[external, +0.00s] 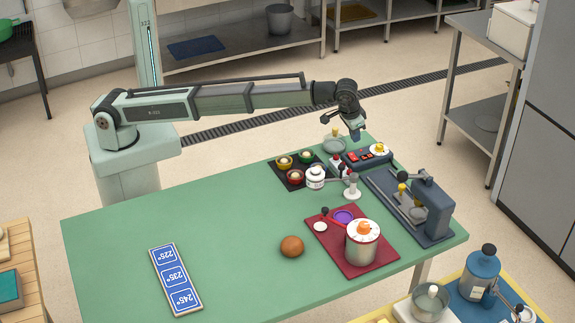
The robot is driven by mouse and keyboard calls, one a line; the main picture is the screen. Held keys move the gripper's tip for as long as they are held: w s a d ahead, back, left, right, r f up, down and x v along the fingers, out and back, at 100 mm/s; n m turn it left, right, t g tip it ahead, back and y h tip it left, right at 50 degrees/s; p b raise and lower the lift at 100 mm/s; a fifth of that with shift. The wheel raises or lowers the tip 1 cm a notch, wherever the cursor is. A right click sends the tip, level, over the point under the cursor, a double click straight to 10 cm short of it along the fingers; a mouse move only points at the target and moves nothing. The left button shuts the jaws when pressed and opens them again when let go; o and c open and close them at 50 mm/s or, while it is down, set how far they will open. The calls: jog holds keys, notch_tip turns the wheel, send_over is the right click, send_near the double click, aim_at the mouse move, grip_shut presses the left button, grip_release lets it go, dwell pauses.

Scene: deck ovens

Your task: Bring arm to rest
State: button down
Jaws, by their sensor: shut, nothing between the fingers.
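My gripper (355,133) hangs at the end of my outstretched arm, pointing down. It is above the far right part of the green table (200,250), near a pale round dish (334,145) and a dark device with red buttons (362,157). Its fingers are small in the picture and look shut, with nothing seen held. I cannot tell its exact height above the items below it.
The table's left part is mostly clear.

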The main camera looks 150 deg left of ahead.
jog(key=shift+w+v, duration=0.2)
jog(key=shift+v, duration=0.8)
jog(key=shift+w+v, duration=0.25)
jog(key=shift+v, duration=0.8)
